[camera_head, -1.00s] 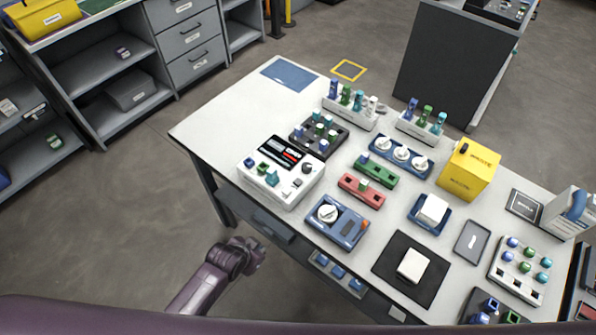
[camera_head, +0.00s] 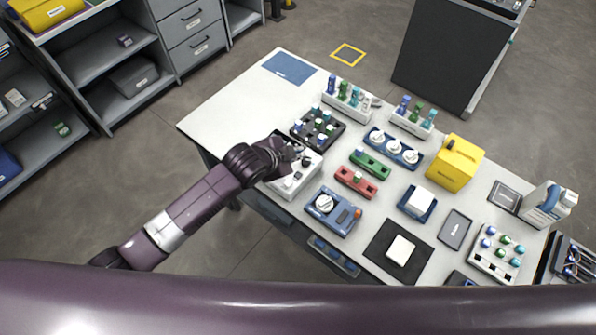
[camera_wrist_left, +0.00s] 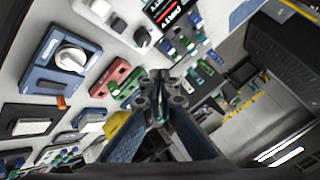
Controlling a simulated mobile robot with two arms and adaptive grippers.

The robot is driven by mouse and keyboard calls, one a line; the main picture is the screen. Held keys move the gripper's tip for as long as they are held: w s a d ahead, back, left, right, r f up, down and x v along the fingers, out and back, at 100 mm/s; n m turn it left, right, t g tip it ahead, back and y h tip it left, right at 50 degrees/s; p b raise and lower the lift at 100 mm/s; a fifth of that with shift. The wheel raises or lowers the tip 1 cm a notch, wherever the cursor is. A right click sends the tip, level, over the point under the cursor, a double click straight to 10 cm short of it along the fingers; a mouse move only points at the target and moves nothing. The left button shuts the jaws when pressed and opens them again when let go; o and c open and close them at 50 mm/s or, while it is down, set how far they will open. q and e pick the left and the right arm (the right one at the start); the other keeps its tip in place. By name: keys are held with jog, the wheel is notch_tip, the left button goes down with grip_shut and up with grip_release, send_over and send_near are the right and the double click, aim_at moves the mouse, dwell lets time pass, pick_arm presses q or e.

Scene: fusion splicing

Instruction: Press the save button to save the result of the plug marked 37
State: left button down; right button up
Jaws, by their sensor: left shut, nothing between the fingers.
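The white instrument (camera_head: 296,187) stands near the left front part of the white table. My left gripper (camera_head: 303,155) is over it and hides its screen and much of its top. In the left wrist view the closed fingers (camera_wrist_left: 160,76) point up the picture, with nothing between them. The instrument's dark screen (camera_wrist_left: 163,12) with red and white text shows at the top there, beside a black knob (camera_wrist_left: 142,37). I cannot tell which control is the save button, nor read the number 37 on any plug. My right gripper is not in view.
A dark block with plugs (camera_head: 318,128) stands just behind the instrument. A blue device with a white dial (camera_head: 333,211) is in front of it to the right. Red (camera_head: 355,181) and green (camera_head: 370,163) holders lie to the right. The table's far left is clear around a blue mat (camera_head: 288,70).

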aim_at(297, 176)
pick_arm(q)
notch_tip(297, 176, down, 9)
jog(key=b, duration=0.4)
jog(key=shift+r+b, duration=0.15)
jog(key=shift+b, duration=0.2)
jog(key=shift+f, duration=0.2)
dwell(1.3)
jog(key=shift+f, duration=0.35)
jog(key=shift+f+b, duration=0.45)
jog(key=shift+f, duration=0.05)
dwell(0.6)
jog(key=shift+r, duration=0.1)
jog(key=shift+r+p, duration=0.85)
jog(key=shift+p, duration=0.15)
